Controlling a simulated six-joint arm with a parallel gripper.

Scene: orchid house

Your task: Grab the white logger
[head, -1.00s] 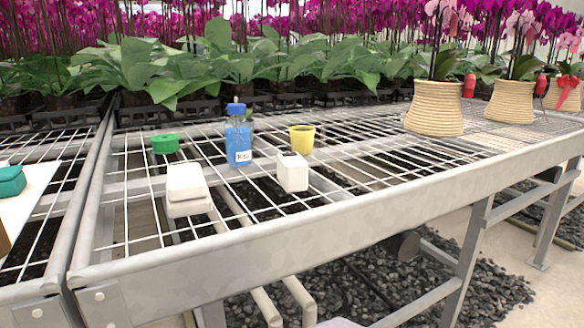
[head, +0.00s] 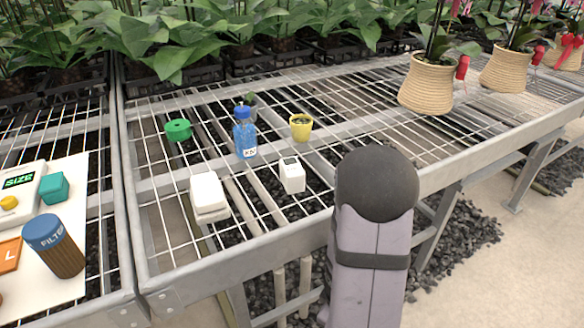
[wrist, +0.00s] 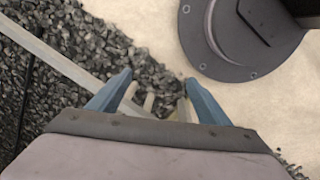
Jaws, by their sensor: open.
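A small upright white box with a dark display on top, seemingly the white logger (head: 292,175), stands on the wire bench near its front rail in the head view. My gripper (wrist: 158,90) shows in the wrist view with its two blue fingers apart and nothing between them. It points down at gravel and pale floor, away from the bench top. My arm covers part of the bench front to the right of the logger. The logger is not in the wrist view.
Near the logger are a white block (head: 209,194), a blue bottle (head: 245,136), a yellow pot (head: 301,128) and a green ring-like item (head: 178,130). A white board (head: 75,180) at left holds a teal block (head: 54,188) and a filter cylinder (head: 54,246). Woven pots (head: 427,86) stand at right.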

